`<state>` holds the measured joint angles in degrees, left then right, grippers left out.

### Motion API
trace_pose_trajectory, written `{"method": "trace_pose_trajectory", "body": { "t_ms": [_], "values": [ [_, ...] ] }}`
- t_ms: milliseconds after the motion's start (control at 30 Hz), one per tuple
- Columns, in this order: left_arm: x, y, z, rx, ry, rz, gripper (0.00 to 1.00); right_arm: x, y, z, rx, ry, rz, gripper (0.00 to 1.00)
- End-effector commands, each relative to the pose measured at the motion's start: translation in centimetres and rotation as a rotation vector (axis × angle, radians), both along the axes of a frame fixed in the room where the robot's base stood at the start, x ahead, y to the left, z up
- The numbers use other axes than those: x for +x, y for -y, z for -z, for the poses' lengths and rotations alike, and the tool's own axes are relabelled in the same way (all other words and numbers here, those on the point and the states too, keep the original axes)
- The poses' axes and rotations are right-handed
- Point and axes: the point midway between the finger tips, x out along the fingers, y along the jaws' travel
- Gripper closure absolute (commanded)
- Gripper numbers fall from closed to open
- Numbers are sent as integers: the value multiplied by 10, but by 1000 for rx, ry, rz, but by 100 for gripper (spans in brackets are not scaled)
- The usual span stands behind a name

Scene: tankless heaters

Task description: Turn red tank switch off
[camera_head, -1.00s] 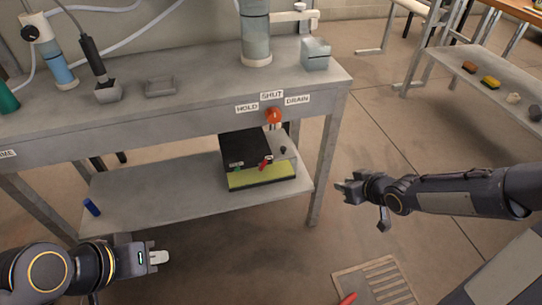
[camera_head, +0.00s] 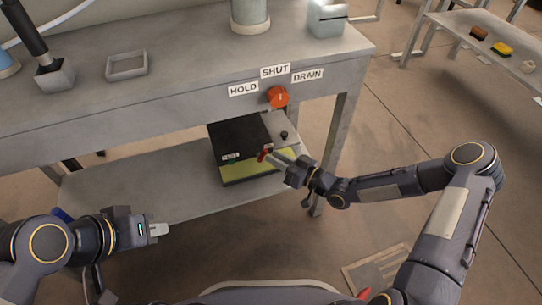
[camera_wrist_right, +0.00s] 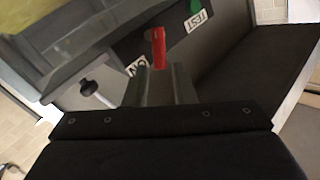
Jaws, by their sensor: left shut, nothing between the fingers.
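The red switch (camera_head: 263,155) is a small red lever on the front of a black and yellow box (camera_head: 236,136) on the lower shelf. In the right wrist view the red switch (camera_wrist_right: 158,47) stands upright, just beyond and between the fingertips. My right gripper (camera_head: 277,158) is open at the box; its fingers (camera_wrist_right: 159,75) are apart, and I cannot tell whether they touch the switch. A finger partly covers a white label (camera_wrist_right: 137,66) beside the switch. My left gripper (camera_head: 160,230) is shut and empty, left of the box and in front of the shelf.
An orange-red knob (camera_head: 278,96) with HOLD, SHUT and DRAIN labels sits on the table's front edge above the box. A green switch (camera_wrist_right: 195,6) with a TEST label is near the red one. The table leg (camera_head: 335,150) stands right of my right gripper.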

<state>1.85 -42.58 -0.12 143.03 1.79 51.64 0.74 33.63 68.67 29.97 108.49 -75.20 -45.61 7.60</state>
Motion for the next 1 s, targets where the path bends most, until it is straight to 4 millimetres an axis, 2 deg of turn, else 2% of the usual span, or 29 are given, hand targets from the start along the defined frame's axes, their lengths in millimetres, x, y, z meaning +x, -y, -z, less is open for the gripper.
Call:
{"method": "trace_pose_trajectory", "body": {
  "t_ms": [200,500,700,1000],
  "values": [
    [0,0,6,0,0,0,100,13,-17,1,-1,1,1,77],
    [0,0,6,0,0,0,100,14,-19,0,-2,0,1,77],
    [0,0,6,0,0,0,100,14,-19,0,-2,0,1,100],
    [0,0,4,0,0,0,100,14,-20,-2,-25,8,0,100]
  ]
}}
